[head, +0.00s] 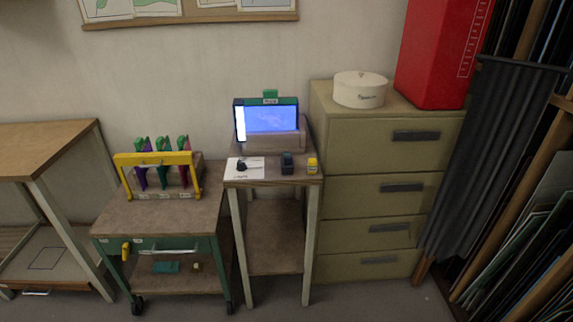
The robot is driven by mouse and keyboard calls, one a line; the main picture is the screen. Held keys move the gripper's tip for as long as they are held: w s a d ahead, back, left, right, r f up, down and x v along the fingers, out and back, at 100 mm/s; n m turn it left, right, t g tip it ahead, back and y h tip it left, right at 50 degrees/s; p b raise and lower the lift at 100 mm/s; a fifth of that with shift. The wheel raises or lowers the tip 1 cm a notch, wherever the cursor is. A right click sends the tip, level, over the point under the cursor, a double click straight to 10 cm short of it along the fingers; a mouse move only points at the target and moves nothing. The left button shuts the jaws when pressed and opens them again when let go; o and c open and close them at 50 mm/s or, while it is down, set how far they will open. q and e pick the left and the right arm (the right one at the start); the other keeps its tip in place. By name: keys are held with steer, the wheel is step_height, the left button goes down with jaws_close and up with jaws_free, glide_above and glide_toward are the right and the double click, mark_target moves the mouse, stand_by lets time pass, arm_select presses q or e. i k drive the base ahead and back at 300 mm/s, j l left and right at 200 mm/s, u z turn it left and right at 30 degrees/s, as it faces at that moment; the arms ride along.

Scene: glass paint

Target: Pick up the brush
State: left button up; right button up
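I cannot tell for sure which thing is the brush. A small dark object (242,166) with a thin pale part lies on a white sheet (244,174) on the narrow stand (273,181), and may be it. Tall purple, teal and magenta pieces (164,172) with green tops stand in a rack with a yellow bar (155,159) on the cart; their kind is too small to tell. Neither of my grippers is in view.
On the stand are a lit screen (270,125), a dark small item (287,163) and a yellow one (312,166). The cart (155,221) is at left, a drawer cabinet (372,205) at right with a white round box (360,90) and red case (440,55). Floor shows in front.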

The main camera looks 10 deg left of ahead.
mark_target(288, 163)
steer(key=i+u, duration=0.35)
steer(key=i, duration=1.25)
